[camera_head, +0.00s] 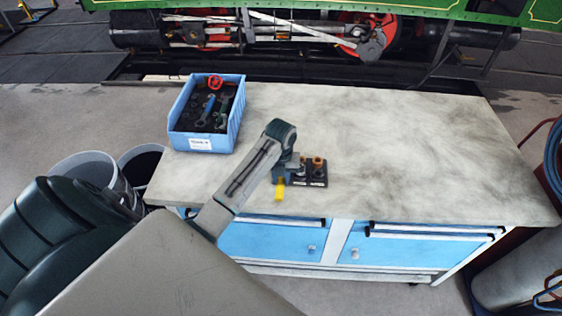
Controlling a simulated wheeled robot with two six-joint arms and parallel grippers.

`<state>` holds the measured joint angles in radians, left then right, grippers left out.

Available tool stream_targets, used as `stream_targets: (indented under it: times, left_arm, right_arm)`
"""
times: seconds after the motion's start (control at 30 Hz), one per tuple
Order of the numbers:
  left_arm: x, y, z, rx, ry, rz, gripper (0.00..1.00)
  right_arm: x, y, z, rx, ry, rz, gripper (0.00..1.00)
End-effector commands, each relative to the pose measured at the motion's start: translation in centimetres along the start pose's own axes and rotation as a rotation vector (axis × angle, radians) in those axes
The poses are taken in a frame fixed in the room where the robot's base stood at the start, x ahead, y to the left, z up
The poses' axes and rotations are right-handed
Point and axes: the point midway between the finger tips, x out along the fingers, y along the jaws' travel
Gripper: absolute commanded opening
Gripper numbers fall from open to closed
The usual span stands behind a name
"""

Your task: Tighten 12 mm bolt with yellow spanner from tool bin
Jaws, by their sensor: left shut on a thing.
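The blue tool bin (233,130) stands at the back left of the workbench, with a white label on its front. It holds several dark tools, a blue-handled one, a green one and a red wheel-like part. My left gripper (281,178) is over the bench's front edge, seen from behind its arm. It is shut on the yellow spanner (280,191), of which only a short yellow part shows. Just right of it, dark blocks (318,180) carry orange-brown bolts (318,163). The arm partly hides the left block. I cannot tell whether the spanner touches a bolt. My right gripper is out of view.
The grey workbench top (430,150) is clear to the right and behind the blocks. Blue drawers (400,249) are below it. Grey bins (90,168) stand at the left. A green steam tram (400,8) with red wheel parts is behind.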

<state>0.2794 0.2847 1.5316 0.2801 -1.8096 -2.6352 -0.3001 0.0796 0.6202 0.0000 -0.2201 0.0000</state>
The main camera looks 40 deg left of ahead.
Motion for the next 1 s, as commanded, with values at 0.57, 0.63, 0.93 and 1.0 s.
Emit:
stream_targets:
  times: [0.57,0.63,0.93,1.0]
  left_arm:
    - [-0.3,0.0,0.0,0.000,-0.001,0.000,0.00]
    - [-0.4,0.0,0.0,0.000,-0.001,0.000,0.00]
    - [-1.0,0.0,0.1,0.000,-0.001,0.000,0.00]
    - [-1.1,0.0,0.0,0.000,-0.001,-0.001,0.00]
  right_arm:
    - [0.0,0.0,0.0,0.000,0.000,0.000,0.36]
    - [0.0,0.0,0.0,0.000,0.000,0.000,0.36]
    - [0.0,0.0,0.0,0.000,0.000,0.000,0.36]
    - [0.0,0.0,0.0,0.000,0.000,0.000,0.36]
